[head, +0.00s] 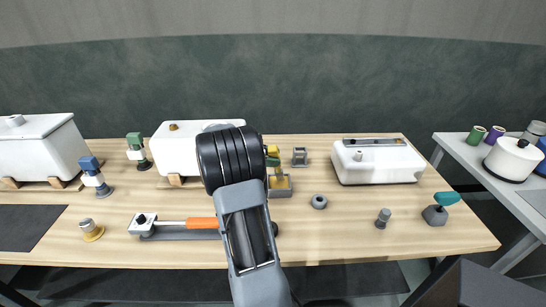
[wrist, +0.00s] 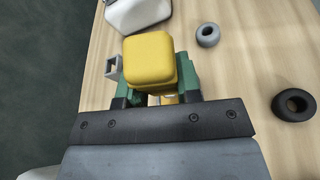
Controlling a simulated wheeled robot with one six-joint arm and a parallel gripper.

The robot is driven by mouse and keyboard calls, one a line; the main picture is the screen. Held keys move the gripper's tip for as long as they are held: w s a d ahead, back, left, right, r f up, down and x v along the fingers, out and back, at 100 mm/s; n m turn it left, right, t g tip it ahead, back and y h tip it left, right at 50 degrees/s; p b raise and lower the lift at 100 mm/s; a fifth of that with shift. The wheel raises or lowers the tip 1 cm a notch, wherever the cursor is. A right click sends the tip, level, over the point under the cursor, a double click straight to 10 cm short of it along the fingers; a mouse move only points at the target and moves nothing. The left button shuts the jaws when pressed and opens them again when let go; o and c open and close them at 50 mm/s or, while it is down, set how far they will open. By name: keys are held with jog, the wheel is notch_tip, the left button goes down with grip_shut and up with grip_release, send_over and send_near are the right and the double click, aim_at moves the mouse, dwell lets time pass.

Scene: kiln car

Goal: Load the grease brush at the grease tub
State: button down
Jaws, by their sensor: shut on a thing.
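My gripper (head: 272,158) is shut on a yellow block-shaped thing (wrist: 150,60), with its green fingers on either side of it in the wrist view. In the head view the yellow thing (head: 273,149) is partly hidden by my arm, just above a yellow block on a grey base (head: 280,187). I cannot tell whether the two touch. No label marks the grease brush or the grease tub, and I cannot tell whether the held thing is the brush. A teal-topped tool (head: 446,199) sits in a grey holder at the right. A gold-topped pot (head: 91,230) stands at the left front.
A grey ring (head: 318,201) and a small grey cylinder (head: 383,218) stand right of my arm. A dark ring (wrist: 293,105) lies nearby. White boxes (head: 183,152) (head: 378,162) stand along the back. An orange-handled tool (head: 202,223) lies left. The right front of the table is mostly clear.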

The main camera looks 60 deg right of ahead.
jog(key=shift+f, duration=0.65)
dwell(2.4)
jog(key=shift+r, duration=0.1)
notch_tip(320, 180, up, 7)
jog(key=p, duration=0.6)
dwell(0.4)
